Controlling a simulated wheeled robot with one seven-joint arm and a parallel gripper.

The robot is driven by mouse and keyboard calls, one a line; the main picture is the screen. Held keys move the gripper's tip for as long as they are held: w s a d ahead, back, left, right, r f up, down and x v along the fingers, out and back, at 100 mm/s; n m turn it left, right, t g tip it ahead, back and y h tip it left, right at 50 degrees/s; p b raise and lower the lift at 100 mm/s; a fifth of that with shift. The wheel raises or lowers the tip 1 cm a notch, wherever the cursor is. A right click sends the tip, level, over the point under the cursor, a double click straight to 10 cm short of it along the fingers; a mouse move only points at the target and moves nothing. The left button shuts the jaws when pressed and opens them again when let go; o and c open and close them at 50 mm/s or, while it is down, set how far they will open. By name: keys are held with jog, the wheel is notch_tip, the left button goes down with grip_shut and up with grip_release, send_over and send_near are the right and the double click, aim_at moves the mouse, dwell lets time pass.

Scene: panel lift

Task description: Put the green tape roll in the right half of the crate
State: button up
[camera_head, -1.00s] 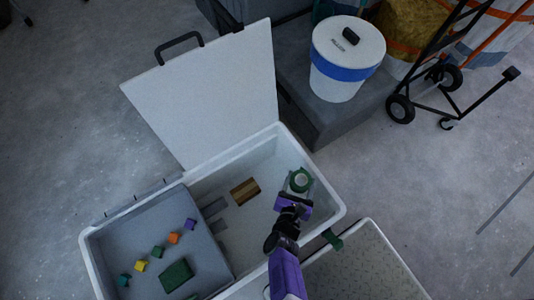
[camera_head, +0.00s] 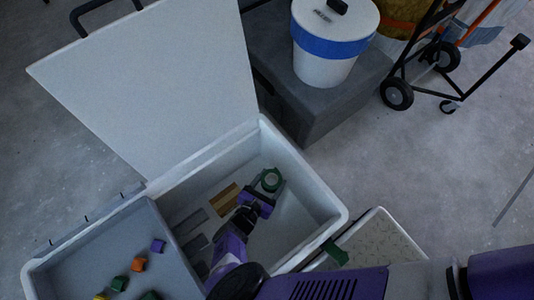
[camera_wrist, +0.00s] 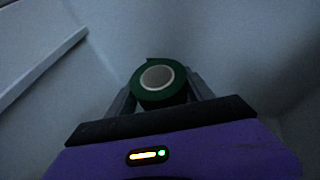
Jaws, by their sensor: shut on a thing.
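The green tape roll (camera_head: 271,180) is held between the fingers of my gripper (camera_head: 266,190), inside the right half of the white crate (camera_head: 318,188). In the wrist view the roll (camera_wrist: 158,82) sits between the two grey fingers (camera_wrist: 160,92), its pale core facing the camera. Pale crate surfaces surround it there. I cannot tell whether the roll touches the crate floor. The crate's left half holds a grey tray (camera_head: 95,255). My arm hides part of the crate's near side.
The crate's white lid panel (camera_head: 160,85) stands open at the back. A brown block (camera_head: 224,200) lies on the crate floor left of my gripper. Small coloured cubes, including a purple one (camera_head: 158,245), lie in the tray. A white bucket (camera_head: 333,45) stands behind on a grey box.

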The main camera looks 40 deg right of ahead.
notch_tip(320, 180, down, 14)
jog(key=b, duration=0.9)
jog(key=shift+r, duration=0.35)
jog(key=o, duration=1.5)
jog(key=shift+a, duration=0.1)
jog(key=p+v, duration=0.1)
jog(key=v, duration=0.6)
jog(key=shift+s+a+r, duration=0.1)
jog(key=shift+s, duration=0.05)
jog(key=shift+p, duration=0.3)
